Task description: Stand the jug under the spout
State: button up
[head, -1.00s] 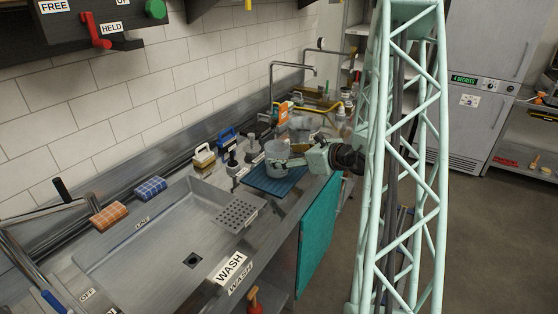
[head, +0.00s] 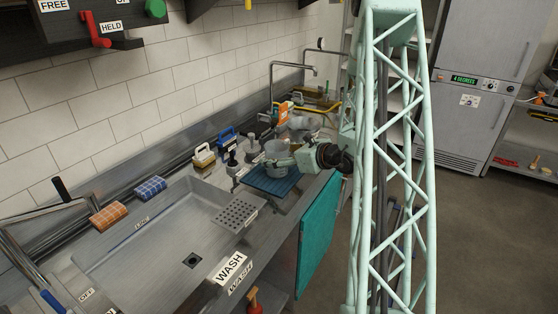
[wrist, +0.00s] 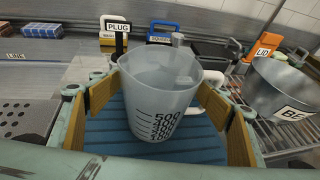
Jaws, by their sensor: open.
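The clear measuring jug (wrist: 160,97), with black graduation marks and a handle at its right, stands upright on a blue ribbed mat (wrist: 105,139). In the head view the jug (head: 277,151) and mat (head: 271,183) are on the counter beyond the sink. My gripper (wrist: 165,88) is open, its wood-coloured finger pads on either side of the jug; I cannot tell whether they touch it. In the head view my gripper (head: 280,160) reaches the jug from the right. Steel taps stand behind: a nearer spout (head: 292,65) and a farther one (head: 322,50).
A metal pot with a label (wrist: 282,90) stands on a rack close right of the jug. Several labelled items, including PLUG (wrist: 116,40) and LID (wrist: 262,48), line the wall side. The sink (head: 160,240) is at the left in the head view.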

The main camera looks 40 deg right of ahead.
aim_at(269, 147)
jog(key=shift+w, duration=0.2)
jog(key=shift+c, duration=0.4)
jog(key=c, duration=1)
jog(key=shift+r, duration=0.15)
jog(key=shift+r, duration=1.5)
jog(key=s+a, duration=0.2)
jog(key=s, duration=0.3)
jog(key=s+a+r, duration=0.1)
jog(key=s+a, duration=0.1)
jog(key=s, duration=0.2)
jog(key=s+a, duration=0.2)
jog(key=s, duration=0.3)
jog(key=shift+s+a+r, duration=0.3)
jog(key=shift+a, duration=0.1)
